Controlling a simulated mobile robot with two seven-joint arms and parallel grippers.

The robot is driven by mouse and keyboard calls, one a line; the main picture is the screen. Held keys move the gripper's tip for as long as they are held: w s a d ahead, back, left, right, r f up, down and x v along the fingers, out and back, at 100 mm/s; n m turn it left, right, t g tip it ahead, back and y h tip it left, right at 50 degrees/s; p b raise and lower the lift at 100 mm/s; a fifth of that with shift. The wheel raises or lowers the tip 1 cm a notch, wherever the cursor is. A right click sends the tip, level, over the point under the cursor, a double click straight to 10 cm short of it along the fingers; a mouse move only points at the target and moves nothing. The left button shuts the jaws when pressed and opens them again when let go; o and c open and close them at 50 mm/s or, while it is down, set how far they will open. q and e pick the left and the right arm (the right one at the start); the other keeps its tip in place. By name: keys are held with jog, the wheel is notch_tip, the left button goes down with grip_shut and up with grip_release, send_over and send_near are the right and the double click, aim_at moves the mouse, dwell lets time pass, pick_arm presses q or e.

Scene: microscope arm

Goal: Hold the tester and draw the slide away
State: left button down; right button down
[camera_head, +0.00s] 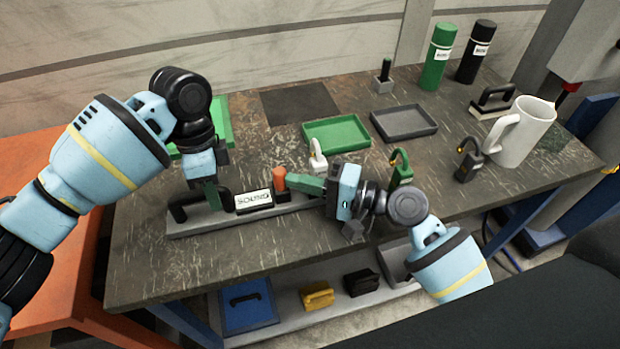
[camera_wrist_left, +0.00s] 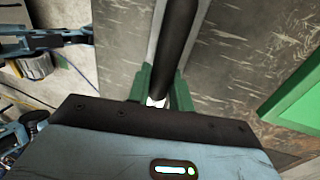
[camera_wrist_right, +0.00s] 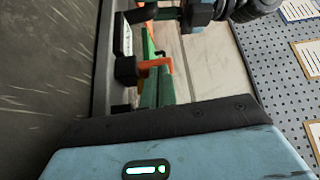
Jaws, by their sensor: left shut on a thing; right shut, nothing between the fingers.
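The tester is a long grey base (camera_head: 235,217) with a white lettered block (camera_head: 254,201) and a black handle (camera_head: 183,209), near the table's front left. My left gripper (camera_head: 212,196) is shut on the handle; the left wrist view shows its green fingers around the black bar (camera_wrist_left: 174,45). The slide's orange knob (camera_head: 279,177) stands upright on a black block (camera_head: 284,195), right of the lettered block. My right gripper (camera_head: 297,181) is shut and empty, its green fingertips right beside the knob. The right wrist view shows the orange part (camera_wrist_right: 158,64) at the fingers; contact is unclear.
A green tray (camera_head: 336,134) and a grey tray (camera_head: 404,123) lie behind. Padlock-like pieces (camera_head: 469,160), a white mug (camera_head: 523,132) and green and black canisters (camera_head: 438,57) stand to the right. The table's front edge is close. A lower shelf (camera_head: 290,325) holds several small items.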

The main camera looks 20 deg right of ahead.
pick_arm(q)
jog(key=shift+s+d, duration=0.15)
jog(key=shift+d, duration=0.15)
pick_arm(e)
jog(key=shift+s+a, duration=0.15)
jog(key=shift+a, duration=0.05)
jog(key=shift+d, duration=0.1)
jog(key=shift+s+d, duration=0.2)
jog(key=shift+d, duration=0.15)
pick_arm(q)
jog(key=shift+a+r, duration=0.1)
jog(key=shift+a, duration=0.05)
pick_arm(e)
jog(key=v, duration=1.3)
jog(key=shift+d+r, duration=0.1)
jog(key=shift+d, duration=0.05)
pick_arm(q)
jog(key=c, duration=1.2)
grip_release()
jog(key=shift+o, duration=0.2)
notch_tip(320, 180, up, 12)
jog(key=w, duration=0.2)
jog(key=shift+w+f, duration=0.2)
jog(key=shift+w, duration=0.05)
